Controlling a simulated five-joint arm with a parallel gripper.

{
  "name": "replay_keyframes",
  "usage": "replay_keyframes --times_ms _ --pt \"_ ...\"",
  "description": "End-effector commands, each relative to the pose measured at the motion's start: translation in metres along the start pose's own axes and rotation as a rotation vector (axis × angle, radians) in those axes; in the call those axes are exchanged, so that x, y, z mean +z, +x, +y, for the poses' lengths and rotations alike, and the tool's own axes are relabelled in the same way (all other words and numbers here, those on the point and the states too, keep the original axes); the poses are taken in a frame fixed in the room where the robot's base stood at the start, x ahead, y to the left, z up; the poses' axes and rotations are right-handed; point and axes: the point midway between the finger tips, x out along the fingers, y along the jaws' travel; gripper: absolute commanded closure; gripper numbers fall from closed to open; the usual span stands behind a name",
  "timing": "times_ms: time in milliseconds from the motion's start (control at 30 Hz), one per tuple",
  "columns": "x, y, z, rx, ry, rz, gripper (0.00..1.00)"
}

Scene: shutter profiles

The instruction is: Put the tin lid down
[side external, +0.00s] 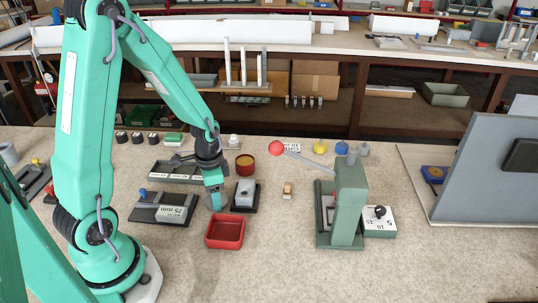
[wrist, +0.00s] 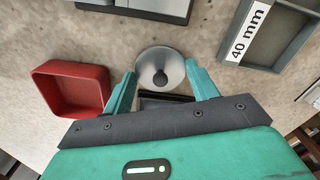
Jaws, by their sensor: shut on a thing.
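The tin lid is a round grey disc with a dark knob at its middle. In the wrist view the lid (wrist: 144,60) sits between the fingertips of my gripper (wrist: 160,75), knob towards the camera. In the side view my gripper (side external: 214,190) points down and is shut on the lid (side external: 217,202), low over the bench. I cannot tell whether the lid touches the bench.
A red square tray (side external: 225,243) lies just in front; it also shows in the wrist view (wrist: 58,75). A grey block on a black base (side external: 245,192) is close on the right. A 75 mm fixture (side external: 172,212) is left. A green lever press (side external: 349,205) stands further right.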

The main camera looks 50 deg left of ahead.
Motion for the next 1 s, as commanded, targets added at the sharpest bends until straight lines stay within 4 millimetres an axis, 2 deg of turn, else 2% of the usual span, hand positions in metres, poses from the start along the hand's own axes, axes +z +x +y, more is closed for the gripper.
replay_keyframes --times_ms 633,667,733,767,1000 --pt "0.0002 0.0091 0.0002 0.001 0.0 -0.001 0.67" --pt "0.0002 0.009 0.0001 0.0 0.0 0.0 0.38" --pt "0.0001 0.0088 0.0001 0.0 0.0 0.0 0.24" --pt "0.0002 0.0088 0.0001 0.0 0.0 0.0 0.2" --pt "0.0001 0.0086 0.0001 0.0 0.0 0.0 0.2"
